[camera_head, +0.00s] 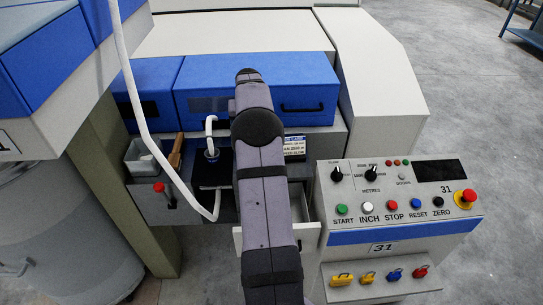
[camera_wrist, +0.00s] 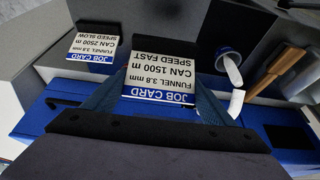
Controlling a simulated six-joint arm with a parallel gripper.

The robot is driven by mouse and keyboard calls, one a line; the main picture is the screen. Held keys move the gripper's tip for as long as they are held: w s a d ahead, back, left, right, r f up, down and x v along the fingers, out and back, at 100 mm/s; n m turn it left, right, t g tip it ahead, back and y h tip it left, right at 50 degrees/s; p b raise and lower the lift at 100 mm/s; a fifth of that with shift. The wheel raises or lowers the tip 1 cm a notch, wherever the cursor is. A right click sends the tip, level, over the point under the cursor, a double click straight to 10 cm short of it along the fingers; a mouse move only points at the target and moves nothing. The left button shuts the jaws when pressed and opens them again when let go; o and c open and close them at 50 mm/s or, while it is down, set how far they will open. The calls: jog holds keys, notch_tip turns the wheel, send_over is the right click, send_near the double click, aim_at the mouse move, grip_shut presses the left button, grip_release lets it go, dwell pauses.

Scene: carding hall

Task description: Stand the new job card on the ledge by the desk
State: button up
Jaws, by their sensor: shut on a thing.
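In the wrist view a white job card with a blue band (camera_wrist: 160,80) reads CAN 1500 m, SPEED FAST, FUNNEL 3.8 mm. It shows upside down in that picture, between the blue fingers of my gripper (camera_wrist: 157,97), which is shut on it. A second job card (camera_wrist: 93,47), reading CAN 2500 m, SPEED SLOW, is apart from it to the left. That second card also shows in the head view (camera_head: 294,146), just right of my arm, below the blue housing. My arm hides my gripper and the held card in the head view.
A control desk (camera_head: 400,237) with buttons stands at right. A pale drawer (camera_head: 309,236) is open beneath my arm. Left of my arm are a white hose (camera_head: 130,85), a grey bin (camera_head: 143,165), a wooden-handled tool (camera_head: 175,152) and a red-knobbed lever (camera_head: 159,187).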

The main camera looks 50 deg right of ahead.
jog(key=shift+s+d, duration=0.15)
jog(key=shift+d, duration=0.1)
jog(key=shift+f+p, duration=1.95)
jog(key=shift+f, duration=3.05)
jog(key=shift+f, duration=0.2)
jog(key=o, duration=1.1)
jog(key=shift+c, duration=0.2)
jog(key=shift+r, duration=0.15)
